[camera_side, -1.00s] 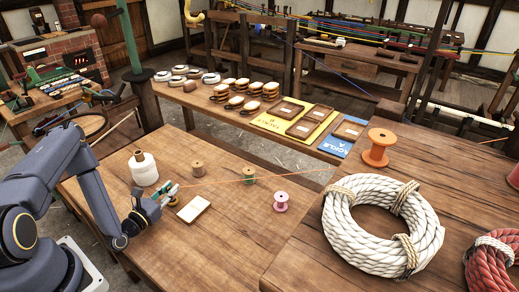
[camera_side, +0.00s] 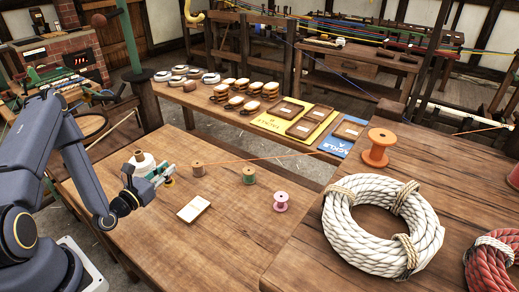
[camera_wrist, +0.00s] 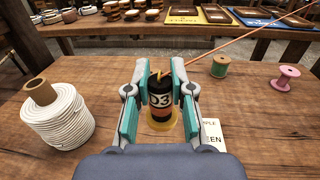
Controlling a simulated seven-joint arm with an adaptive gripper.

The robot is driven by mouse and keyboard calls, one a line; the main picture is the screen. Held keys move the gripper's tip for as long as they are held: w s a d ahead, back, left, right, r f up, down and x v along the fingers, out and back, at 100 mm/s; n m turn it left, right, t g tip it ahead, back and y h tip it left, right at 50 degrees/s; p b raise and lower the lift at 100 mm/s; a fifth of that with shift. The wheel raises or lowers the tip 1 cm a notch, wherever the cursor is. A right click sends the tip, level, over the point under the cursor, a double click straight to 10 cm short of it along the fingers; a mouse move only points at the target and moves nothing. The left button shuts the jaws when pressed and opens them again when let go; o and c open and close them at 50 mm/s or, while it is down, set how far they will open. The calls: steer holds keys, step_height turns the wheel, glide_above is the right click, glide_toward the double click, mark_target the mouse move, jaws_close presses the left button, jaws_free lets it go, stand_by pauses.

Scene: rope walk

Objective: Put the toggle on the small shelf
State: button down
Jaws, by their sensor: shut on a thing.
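My gripper (camera_wrist: 152,78) is shut on a dark upright cylinder (camera_wrist: 160,98) with a white label that looks like "03", an orange band and a yellow rim at its base. I cannot tell for sure whether this is the toggle. In the side view my gripper (camera_side: 163,174) is above the wooden bench, just right of the white twine cone; the held cylinder is mostly hidden there, with a bit of yellow showing. I cannot make out a small shelf with certainty in either view.
A white twine cone (camera_side: 144,172), brown spool (camera_side: 197,169), green spool (camera_side: 248,175), pink spool (camera_side: 281,202) and card (camera_side: 194,208) stand or lie on the bench (camera_side: 235,235). A taut orange line runs rightward from the brown spool. A rope coil (camera_side: 340,242) lies right.

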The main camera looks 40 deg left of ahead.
steer(key=w+d+r+m+h, duration=0.3)
steer(key=w+d+m+h, duration=0.3)
steer(key=w, duration=0.4)
steer(key=w+d+r+m+g+h, duration=0.2)
steer(key=w+d+r+h, duration=0.5)
steer(key=d+r, duration=0.6)
steer(key=d+r+m+g+h, duration=0.1)
steer(key=d+r+m+g, duration=0.1)
steer(key=d+r, duration=1.2)
steer(key=s+d+r+m+g+h, duration=0.35)
steer(key=s+d+r, duration=0.55)
steer(key=d+r, duration=0.45)
steer(key=shift+n+g, duration=0.25)
steer(key=shift+g, duration=0.1)
steer(key=shift+w+d+f, duration=1.4)
steer(key=shift+w+f, duration=0.6)
steer(key=shift+f, duration=0.35)
steer(key=shift+w+d+f, duration=1.35)
steer(key=shift+w+f, duration=0.6)
steer(key=shift+f, duration=0.35)
steer(key=shift+w+d+f, duration=1.4)
steer(key=shift+w+f, duration=0.6)
steer(key=shift+f, duration=0.35)
